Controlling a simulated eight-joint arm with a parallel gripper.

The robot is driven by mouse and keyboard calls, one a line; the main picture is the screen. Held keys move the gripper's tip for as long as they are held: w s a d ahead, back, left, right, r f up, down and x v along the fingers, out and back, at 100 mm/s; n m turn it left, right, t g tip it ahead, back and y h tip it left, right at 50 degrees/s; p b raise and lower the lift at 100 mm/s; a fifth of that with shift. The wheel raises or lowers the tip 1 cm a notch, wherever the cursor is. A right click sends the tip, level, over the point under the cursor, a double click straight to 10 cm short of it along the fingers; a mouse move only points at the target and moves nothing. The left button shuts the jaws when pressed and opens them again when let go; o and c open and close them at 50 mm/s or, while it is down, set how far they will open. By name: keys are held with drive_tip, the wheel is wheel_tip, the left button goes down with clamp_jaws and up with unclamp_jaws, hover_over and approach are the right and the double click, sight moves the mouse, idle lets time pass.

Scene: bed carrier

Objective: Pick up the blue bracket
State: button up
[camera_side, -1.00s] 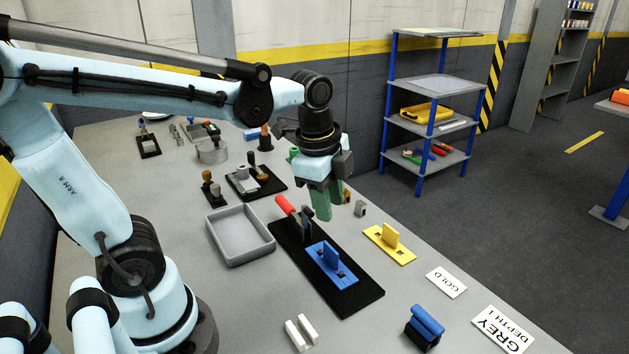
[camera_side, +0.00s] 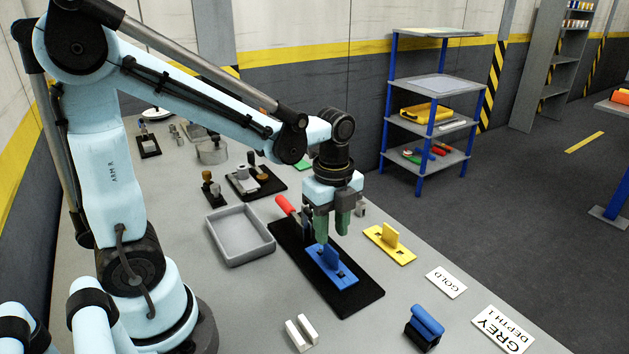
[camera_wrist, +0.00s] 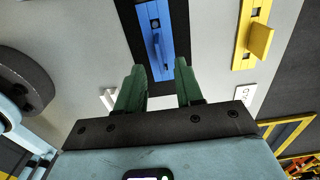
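The blue bracket (camera_side: 331,267) is a flat plate with an upright fin and dark holes. It lies on the black mat (camera_side: 364,297) in the side view. It also shows at the top middle of the wrist view (camera_wrist: 154,22), its fin ahead of the fingers. My gripper (camera_side: 332,237) has green fingers and hangs above the bracket's far end. In the wrist view its two fingers (camera_wrist: 160,68) stand apart with nothing between them. The gap lines up roughly with the fin. The exact height above the bracket is hard to tell.
A red-handled tool (camera_side: 285,205) stands on the mat close to my fingers. A yellow bracket (camera_side: 390,246) lies to the right, a grey tray (camera_side: 240,255) to the left. A blue block in a black holder (camera_side: 425,325) and a white part (camera_side: 301,333) are near the front.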

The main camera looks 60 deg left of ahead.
sight(331, 247)
drive_tip(key=shift+f, duration=2.75)
clamp_jaws()
